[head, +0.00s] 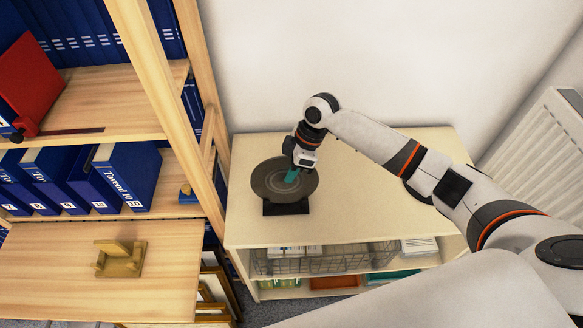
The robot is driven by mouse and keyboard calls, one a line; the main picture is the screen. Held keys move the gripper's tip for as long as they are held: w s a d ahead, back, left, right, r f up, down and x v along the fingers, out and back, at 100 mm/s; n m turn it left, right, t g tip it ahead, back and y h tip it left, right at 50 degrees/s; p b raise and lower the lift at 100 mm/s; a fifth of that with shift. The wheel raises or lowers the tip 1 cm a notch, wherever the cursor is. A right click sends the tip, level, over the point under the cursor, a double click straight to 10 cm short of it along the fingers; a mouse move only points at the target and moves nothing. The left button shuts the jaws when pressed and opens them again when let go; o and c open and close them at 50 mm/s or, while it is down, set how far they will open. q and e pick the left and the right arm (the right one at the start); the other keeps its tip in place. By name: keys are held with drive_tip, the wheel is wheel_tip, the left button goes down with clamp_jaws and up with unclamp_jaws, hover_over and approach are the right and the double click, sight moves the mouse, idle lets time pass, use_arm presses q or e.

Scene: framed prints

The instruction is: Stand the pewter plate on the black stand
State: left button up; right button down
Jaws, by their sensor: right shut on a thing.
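The pewter plate (267,187) is a dark grey disc with pale rings, at the left of the cream cabinet top. It leans back, face towards me. The black stand (286,209) shows at the plate's lower edge, and the plate appears to rest on it or just above it; I cannot tell whether they touch. My right gripper (293,174) comes from behind and above and is shut on the plate near its upper right part, with teal fingertips over the face. Most of the stand is hidden behind the plate. My left gripper is not in view.
The cream cabinet top (380,225) is clear to the right. A wire basket (325,261) sits on the shelf below. A wooden shelf unit with blue binders (125,177) stands at the left. A small wooden stand (121,258) is on its lower board. A radiator (545,150) is at the right.

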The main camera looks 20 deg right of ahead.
drive_tip(key=shift+w+a, duration=0.1)
drive_tip(key=shift+w, duration=0.05)
drive_tip(key=c, duration=1.4)
unclamp_jaws()
drive_tip(key=shift+o, duration=0.2)
drive_tip(key=shift+f, duration=0.1)
wheel_tip(320, 180, up, 6)
drive_tip(key=p, duration=0.6)
drive_tip(key=shift+a, duration=0.1)
